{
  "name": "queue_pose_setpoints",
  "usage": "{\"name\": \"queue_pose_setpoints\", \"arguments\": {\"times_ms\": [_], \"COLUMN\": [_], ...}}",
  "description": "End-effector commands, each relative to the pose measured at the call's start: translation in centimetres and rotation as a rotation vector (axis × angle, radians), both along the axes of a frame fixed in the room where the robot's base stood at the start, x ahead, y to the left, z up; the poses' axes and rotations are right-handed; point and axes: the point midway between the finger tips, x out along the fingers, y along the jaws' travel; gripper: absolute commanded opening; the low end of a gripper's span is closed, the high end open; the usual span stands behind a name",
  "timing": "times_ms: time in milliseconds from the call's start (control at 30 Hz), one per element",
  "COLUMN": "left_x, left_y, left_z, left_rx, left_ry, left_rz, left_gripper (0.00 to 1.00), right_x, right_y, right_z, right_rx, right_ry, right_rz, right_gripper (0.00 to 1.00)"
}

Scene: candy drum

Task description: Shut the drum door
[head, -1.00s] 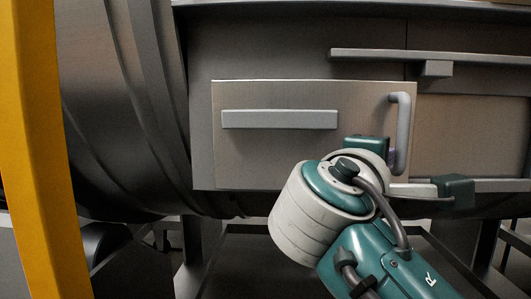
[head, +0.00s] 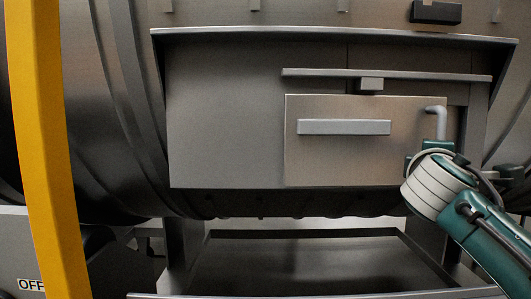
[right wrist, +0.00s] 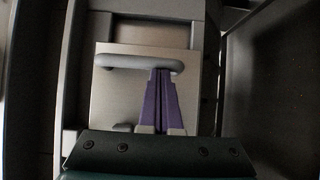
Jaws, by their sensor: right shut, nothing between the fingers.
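The drum door (head: 345,160) is a flat grey sliding panel under a horizontal rail (head: 310,73) on the drum housing. It has a long horizontal bar (head: 343,127) and, near its right edge, an upright bent handle (head: 440,122). In the right wrist view the handle (right wrist: 120,62) lies across the door (right wrist: 115,92). My right gripper's purple fingers (right wrist: 162,74) are shut and empty, with their tips at one end of the handle; contact is hard to tell. In the head view my right wrist hides these fingers and the handle's lower part. My left gripper is out of view.
A yellow post (head: 48,150) stands at the left, in front of the ribbed drum (head: 95,120). An open tray-like frame (head: 300,260) lies below the housing. A small dark block (head: 436,12) sits above the housing's top ledge.

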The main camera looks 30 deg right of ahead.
Motion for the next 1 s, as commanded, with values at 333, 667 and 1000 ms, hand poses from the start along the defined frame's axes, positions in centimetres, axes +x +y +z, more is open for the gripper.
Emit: {"name": "queue_pose_setpoints", "arguments": {"times_ms": [333, 667, 1000], "left_x": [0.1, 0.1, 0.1], "left_y": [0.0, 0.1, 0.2], "left_z": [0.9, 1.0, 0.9], "left_rx": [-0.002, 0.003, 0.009], "left_ry": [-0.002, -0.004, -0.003], "left_rz": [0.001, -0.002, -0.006], "left_gripper": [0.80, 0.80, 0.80], "right_x": [-4.0, -5.0, -5.2], "right_y": [-6.7, -8.4, -8.6], "right_z": [0.0, -0.1, -0.2], "right_rx": [-0.001, 0.002, 0.005], "right_ry": [0.002, 0.001, 0.003], "right_rz": [-0.001, -0.002, -0.009], "right_gripper": [0.00, 0.00, 0.00]}}
